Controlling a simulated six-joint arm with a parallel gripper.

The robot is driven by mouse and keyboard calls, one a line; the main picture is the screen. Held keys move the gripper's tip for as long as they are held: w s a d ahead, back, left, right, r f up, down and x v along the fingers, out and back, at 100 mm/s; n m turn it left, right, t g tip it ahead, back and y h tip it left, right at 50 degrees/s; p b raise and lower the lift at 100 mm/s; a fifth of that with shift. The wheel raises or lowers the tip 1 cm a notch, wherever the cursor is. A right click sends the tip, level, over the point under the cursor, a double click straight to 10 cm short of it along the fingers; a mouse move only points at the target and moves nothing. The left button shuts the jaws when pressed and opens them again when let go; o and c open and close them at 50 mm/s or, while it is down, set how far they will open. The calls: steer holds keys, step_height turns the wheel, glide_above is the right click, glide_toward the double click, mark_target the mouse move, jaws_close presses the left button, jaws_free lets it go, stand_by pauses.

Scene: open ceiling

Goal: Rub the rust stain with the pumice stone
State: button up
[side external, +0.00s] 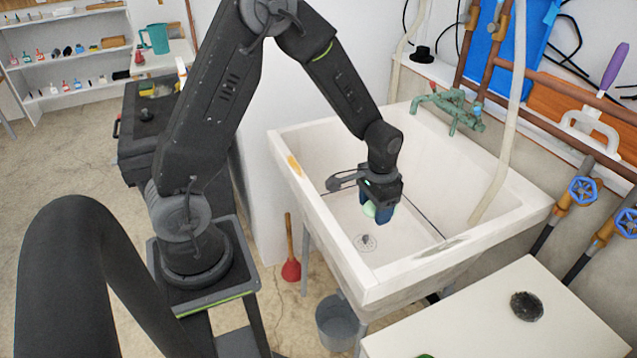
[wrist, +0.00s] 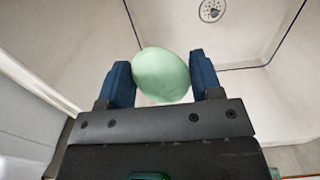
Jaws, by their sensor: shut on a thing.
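My gripper (side external: 383,204) hangs inside the white sink (side external: 440,265), above its floor. Its two blue fingers are closed around a pale green, smooth rounded piece (side external: 369,210). In the wrist view, this piece (wrist: 162,75) sits between the fingers of the gripper (wrist: 161,68) and sticks out past their tips. I cannot tell from its look whether it is the pumice stone. An orange-brown rust stain (side external: 295,166) marks the sink's left rim, to the left of my gripper and apart from it. I see no stain in the wrist view.
The drain (side external: 365,242) lies in the basin floor. A pale hose (side external: 496,180) hangs into the right side, and a green tap (side external: 450,107) stands at the back. A white table (side external: 470,335) with a dark lump (side external: 526,306) stands at front right.

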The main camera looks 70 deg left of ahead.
stand_by(0.3)
steer(key=a+r+n, duration=0.2)
steer(key=a+r, duration=0.1)
steer(key=a, duration=0.6)
steer(key=n, duration=0.7)
glide_toward(282, 156)
steer(key=shift+d+f, duration=0.15)
steer(key=shift+f, duration=3)
steer(key=shift+d+f, duration=0.4)
steer(key=shift+f, duration=0.15)
steer(key=shift+c, duration=0.6)
steer(key=shift+d+f, duration=0.1)
steer(key=shift+d, duration=5.55)
steer(key=shift+a, duration=6.15)
step_height(282, 156, up, 8)
